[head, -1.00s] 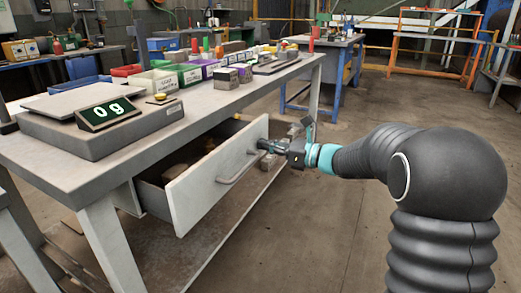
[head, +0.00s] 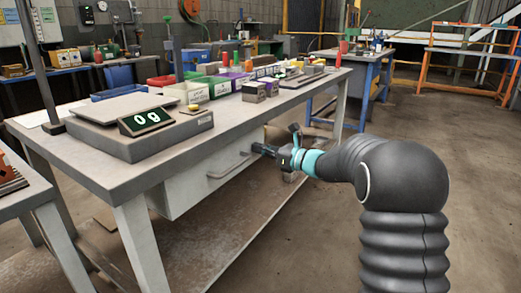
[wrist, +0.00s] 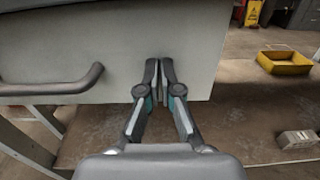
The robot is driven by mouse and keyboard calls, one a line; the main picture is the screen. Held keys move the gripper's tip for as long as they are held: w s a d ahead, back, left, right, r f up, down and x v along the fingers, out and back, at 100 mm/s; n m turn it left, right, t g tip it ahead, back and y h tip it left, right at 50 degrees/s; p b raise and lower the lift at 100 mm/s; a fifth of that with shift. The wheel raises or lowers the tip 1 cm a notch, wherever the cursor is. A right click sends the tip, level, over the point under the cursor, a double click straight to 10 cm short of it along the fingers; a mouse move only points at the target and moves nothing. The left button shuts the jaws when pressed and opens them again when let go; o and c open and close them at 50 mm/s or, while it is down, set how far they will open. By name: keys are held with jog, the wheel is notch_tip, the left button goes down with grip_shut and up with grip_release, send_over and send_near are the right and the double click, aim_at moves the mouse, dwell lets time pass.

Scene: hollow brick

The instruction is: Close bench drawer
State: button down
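The bench drawer has a pale grey front (head: 198,186) and sits under the workbench top (head: 225,115). Its inside does not show in the head view. I cannot tell whether the front is fully flush. The drawer's bar handle (head: 232,165) also shows at left in the wrist view (wrist: 55,89). My gripper (head: 260,150) is at the right end of the drawer front, right of the handle. In the wrist view its two fingers (wrist: 160,72) are together, with only a thin gap, and hold nothing. The tips are at the drawer front and seem to touch it.
A scale (head: 160,125) reading 0 g and several small bins stand on the bench. A lower shelf (head: 215,245) lies below the drawer. A yellow tray (wrist: 285,63) and a grey block (wrist: 297,139) show at right in the wrist view. The floor at right is clear.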

jog(key=shift+a+r, duration=0.15)
jog(key=v, duration=1.4)
jog(key=s+f+n+g+h, duration=0.35)
jog(key=s+f+n, duration=0.25)
jog(key=f, duration=0.4)
jog(key=s+f+n+g+h, duration=0.35)
jog(key=s+n, duration=0.25)
jog(key=s, duration=0.4)
jog(key=s+d+r+n+t+h, duration=0.1)
jog(key=s+r+n+h, duration=0.1)
jog(key=s+n, duration=0.2)
jog(key=s+d+r+n+t+h, duration=0.1)
jog(key=s+d+r+n+h, duration=0.1)
jog(key=s, duration=0.9)
jog(key=s+d+r+n+t+h, duration=0.1)
jog(key=s+d+r+n+h, duration=0.1)
jog(key=s+n, duration=0.4)
jog(key=shift+s+r+h+p, duration=0.35)
jog(key=shift+s+r+h, duration=0.25)
jog(key=shift+h, duration=0.5)
